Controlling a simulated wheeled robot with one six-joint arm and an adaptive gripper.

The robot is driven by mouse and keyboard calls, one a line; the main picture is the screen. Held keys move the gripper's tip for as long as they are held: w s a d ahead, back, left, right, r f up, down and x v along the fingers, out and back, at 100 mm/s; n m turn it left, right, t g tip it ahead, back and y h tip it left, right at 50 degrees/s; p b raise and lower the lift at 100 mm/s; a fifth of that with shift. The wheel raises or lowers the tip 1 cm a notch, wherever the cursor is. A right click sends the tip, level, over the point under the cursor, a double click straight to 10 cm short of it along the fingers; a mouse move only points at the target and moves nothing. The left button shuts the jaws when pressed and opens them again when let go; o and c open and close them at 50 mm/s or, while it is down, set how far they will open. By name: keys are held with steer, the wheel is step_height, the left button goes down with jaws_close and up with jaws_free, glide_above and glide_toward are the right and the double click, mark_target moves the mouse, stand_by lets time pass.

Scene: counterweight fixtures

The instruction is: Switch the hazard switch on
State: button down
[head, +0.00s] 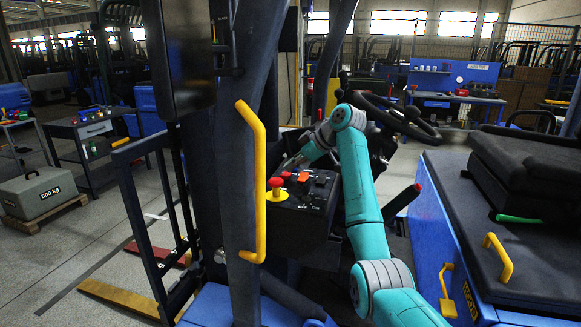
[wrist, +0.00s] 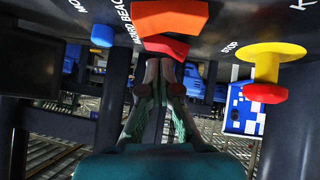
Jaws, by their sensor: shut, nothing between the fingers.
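The hazard switch (wrist: 168,17) is an orange rocker with a red part (wrist: 166,46) at the top middle of the wrist view, beside a partly cut-off label reading "ARD BEAC". My gripper (wrist: 160,70) is shut and empty, its fingertips just below the red part. I cannot tell whether they touch it. In the head view the black control panel (head: 312,212) carries small red and orange controls (head: 302,177). Whether the rocker is on or off is unclear.
A red stop button (wrist: 265,93) on a yellow base (wrist: 277,60) stands close to the right of my fingers. A blue knob (wrist: 102,35) is to the left. A yellow grab handle (head: 257,180) and dark post stand in front of the panel; a steering wheel (head: 395,115) is behind.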

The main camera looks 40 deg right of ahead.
steer(key=v, duration=1.1)
steer(key=shift+s, duration=0.1)
